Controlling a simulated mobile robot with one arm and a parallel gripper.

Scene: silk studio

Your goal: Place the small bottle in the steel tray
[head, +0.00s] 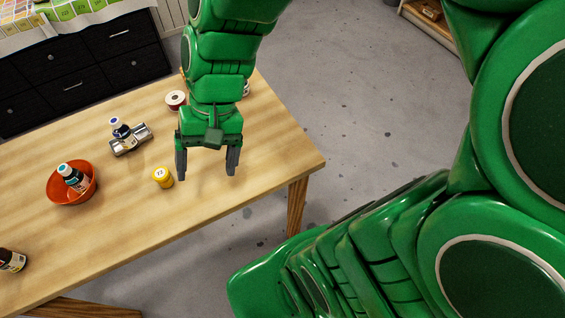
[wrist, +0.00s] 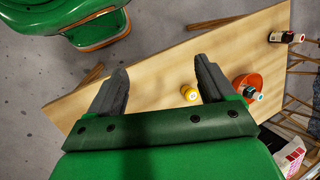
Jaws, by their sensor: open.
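A small dark bottle (head: 120,129) with a blue-and-white top is at the steel tray (head: 142,134). It looks to be inside the tray, tilted a little, with its base hidden by the rim. Another bottle (head: 73,178), dark with a teal cap and white label, leans in an orange bowl (head: 54,192); the bowl also shows in the wrist view (wrist: 245,81). My gripper (head: 206,174) is open and empty above the table, right of the tray and of a yellow jar. Its two fingers (wrist: 161,66) are wide apart in the wrist view. I cannot see the tray in the wrist view.
The yellow jar (head: 162,177) stands on the wooden table (head: 110,222) left of my gripper. A dark bottle (head: 12,260) is at the left edge. Black drawers (head: 75,75) stand beyond the table. The table's right end is clear.

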